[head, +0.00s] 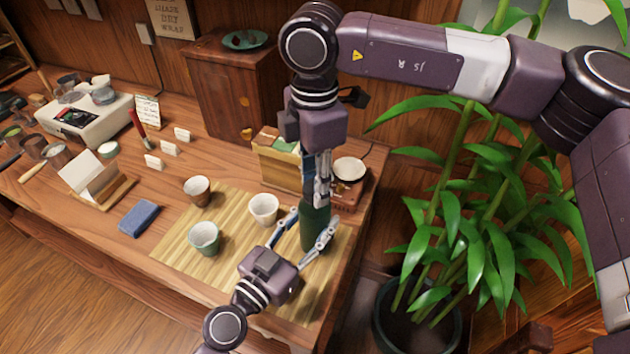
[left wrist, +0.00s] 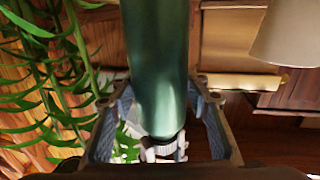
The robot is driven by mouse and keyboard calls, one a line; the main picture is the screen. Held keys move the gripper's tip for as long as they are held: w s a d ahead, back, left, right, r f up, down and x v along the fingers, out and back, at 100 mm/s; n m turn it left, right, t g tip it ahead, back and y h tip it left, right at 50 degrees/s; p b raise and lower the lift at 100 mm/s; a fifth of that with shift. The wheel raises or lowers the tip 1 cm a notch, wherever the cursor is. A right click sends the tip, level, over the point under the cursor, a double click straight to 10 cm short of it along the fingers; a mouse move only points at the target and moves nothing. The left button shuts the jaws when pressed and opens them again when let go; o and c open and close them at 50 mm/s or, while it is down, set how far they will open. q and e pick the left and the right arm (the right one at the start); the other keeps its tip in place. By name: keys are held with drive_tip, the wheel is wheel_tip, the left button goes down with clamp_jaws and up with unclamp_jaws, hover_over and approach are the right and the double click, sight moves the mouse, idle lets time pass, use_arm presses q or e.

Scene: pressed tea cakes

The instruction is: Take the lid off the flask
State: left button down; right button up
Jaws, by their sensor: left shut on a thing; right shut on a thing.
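The flask (head: 315,232) is dark green and stands upright on the right part of the straw mat (head: 172,250). In the left wrist view the flask (left wrist: 157,60) fills the middle, upside down. My left gripper (head: 313,219) reaches in from the front, shut with a finger on either side of the flask body. My right gripper (head: 320,198) comes straight down from above, shut at the top of the flask. Its fingers hide the lid in the head view. In the left wrist view, pale finger parts show at the flask's narrow end, and the lid is hard to make out.
A white cup (head: 264,209), a brown cup (head: 197,190) and a green cup (head: 205,238) stand left of the flask. A box (head: 275,165) and a small brown device (head: 351,186) are behind. A potted plant (head: 465,220) is right of the table.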

drive_tip(key=n, duration=2)
drive_tip(key=shift+r, duration=0.1)
drive_tip(key=n, duration=0.6)
drive_tip(key=shift+n, duration=0.3)
drive_tip(key=n, duration=0.9)
drive_tip(key=shift+n, duration=0.3)
drive_tip(key=n, duration=0.4)
drive_tip(key=shift+n, duration=0.3)
drive_tip(key=n, duration=0.6)
drive_tip(key=shift+n, duration=0.3)
drive_tip(key=n, duration=0.6)
